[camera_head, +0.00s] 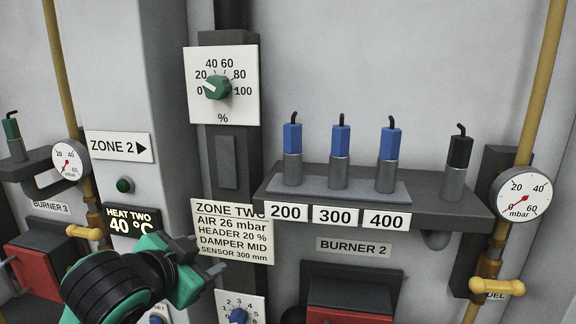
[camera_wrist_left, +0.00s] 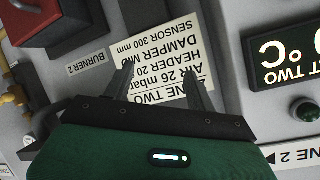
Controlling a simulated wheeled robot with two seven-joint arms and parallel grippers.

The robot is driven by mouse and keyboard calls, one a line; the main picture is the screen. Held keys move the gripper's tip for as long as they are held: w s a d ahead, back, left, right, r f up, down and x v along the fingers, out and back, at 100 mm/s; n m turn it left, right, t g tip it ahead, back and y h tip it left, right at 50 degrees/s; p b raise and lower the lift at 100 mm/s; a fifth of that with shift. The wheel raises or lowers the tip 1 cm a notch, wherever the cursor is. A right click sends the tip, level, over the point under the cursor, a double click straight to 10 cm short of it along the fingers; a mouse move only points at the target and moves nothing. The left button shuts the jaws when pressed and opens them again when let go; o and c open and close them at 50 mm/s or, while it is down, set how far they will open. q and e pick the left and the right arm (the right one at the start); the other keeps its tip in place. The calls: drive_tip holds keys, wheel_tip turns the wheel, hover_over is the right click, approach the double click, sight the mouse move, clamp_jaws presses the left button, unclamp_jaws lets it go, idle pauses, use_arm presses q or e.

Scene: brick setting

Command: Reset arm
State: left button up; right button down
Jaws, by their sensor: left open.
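My left gripper (camera_head: 207,257) comes in from the lower left in the head view, in front of the panel and beside the left edge of the ZONE TWO sign (camera_head: 232,231). In the left wrist view its two dark fingers (camera_wrist_left: 160,84) are spread apart with nothing between them. The sign (camera_wrist_left: 152,62) shows upside down behind the fingers. The gripper looks empty and apart from the panel, though the gap is hard to judge. My right gripper is not in either view.
A shelf (camera_head: 450,207) holds blue-topped sensors (camera_head: 340,140) above 200, 300 and 400 labels, and a black-topped one (camera_head: 459,152). A dial (camera_head: 217,87) points near 10. Gauges (camera_head: 524,194), yellow pipes, a numbered blue knob (camera_head: 238,316) and the HEAT TWO display (camera_head: 130,219) surround the arm.

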use_arm(q)
drive_tip(key=s+a+f+n+g+y, duration=0.15)
drive_tip(key=s+f, duration=0.25)
drive_tip(key=f, duration=0.8)
drive_tip(key=s+a+f+n+g, duration=0.2)
drive_tip(key=s+f+n+g, duration=0.1)
drive_tip(key=f, duration=0.8)
drive_tip(key=s+a+f+n+g+y, duration=0.1)
drive_tip(key=s+a+f+g, duration=0.1)
drive_tip(key=s+f, duration=0.65)
drive_tip(key=s+a+f+n+g+y, duration=0.1)
drive_tip(key=s+a+f+n+g, duration=0.15)
drive_tip(key=s+f, duration=0.6)
wheel_tip(320, 180, down, 31)
drive_tip(key=s+m+g+b, duration=0.1)
drive_tip(key=b, duration=0.2)
drive_tip(key=s+a+f+g+b, duration=0.1)
drive_tip(key=s+a+f+b, duration=0.1)
drive_tip(key=s+f, duration=1.8)
wheel_tip(320, 180, down, 4)
drive_tip(key=shift+a+r, duration=0.25)
drive_tip(key=shift+a, duration=0.4)
